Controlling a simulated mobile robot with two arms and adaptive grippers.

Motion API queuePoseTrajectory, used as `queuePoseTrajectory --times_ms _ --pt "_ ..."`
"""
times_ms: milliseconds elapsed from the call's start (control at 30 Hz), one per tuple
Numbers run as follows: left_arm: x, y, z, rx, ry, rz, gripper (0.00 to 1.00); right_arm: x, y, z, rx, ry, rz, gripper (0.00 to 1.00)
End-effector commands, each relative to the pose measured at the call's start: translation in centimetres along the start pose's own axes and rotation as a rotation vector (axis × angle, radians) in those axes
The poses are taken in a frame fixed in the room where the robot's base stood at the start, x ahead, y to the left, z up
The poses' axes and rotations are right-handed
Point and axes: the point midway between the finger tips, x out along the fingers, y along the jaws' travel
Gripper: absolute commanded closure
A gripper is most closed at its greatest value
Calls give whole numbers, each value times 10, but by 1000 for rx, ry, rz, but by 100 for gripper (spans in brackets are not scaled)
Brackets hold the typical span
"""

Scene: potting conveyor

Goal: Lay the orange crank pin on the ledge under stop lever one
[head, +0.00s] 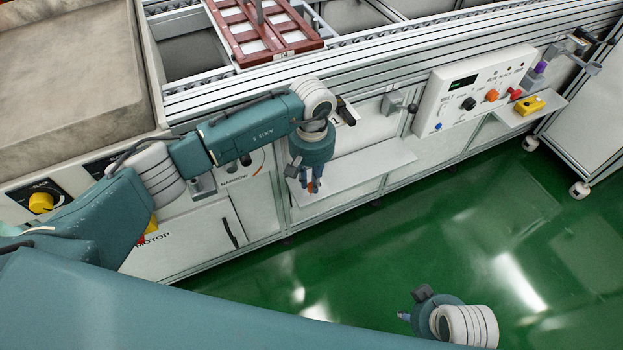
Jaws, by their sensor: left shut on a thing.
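My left gripper (312,188) points down over the left end of the white ledge (375,163). It is shut on the small orange crank pin (311,187), which shows only as a bit of orange between the fingertips. I cannot tell whether the pin touches the ledge. Stop lever one (347,111), dark, sits on the conveyor front above the ledge, partly behind my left wrist. My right gripper (404,316) is low in the picture over the green floor, away from the ledge; its fingers are too small to read.
A control panel (474,90) with knobs and a display is right of the ledge. Beyond it, a small shelf holds a yellow box (530,105). A red-brown tray (262,35) is on the conveyor. The ledge's middle and right look bare. Green floor (440,220) lies open in front.

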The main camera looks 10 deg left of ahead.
Motion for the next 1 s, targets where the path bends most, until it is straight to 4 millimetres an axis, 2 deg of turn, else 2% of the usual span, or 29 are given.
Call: queuePoseTrajectory --times_ms 133,167,233,267,633,700,1000 --pt "1 0 0 0 1 0 100 -6 0 -2 -2 8 1 60" --pt "1 0 0 0 1 0 82 -9 0 -2 -2 10 1 60" --pt "1 0 0 0 1 0 68 -11 0 -3 -2 12 0 60" --pt "1 0 0 0 1 0 65 -12 0 -3 -2 13 0 60" --pt "-1 0 0 0 0 0 65 -10 0 -3 -1 12 0 60" --pt "-5 0 0 0 1 1 65 2 -2 -6 0 11 -4 60" --pt "-72 0 -2 1 6 1 65 28 -3 4 -2 -6 -6 60"
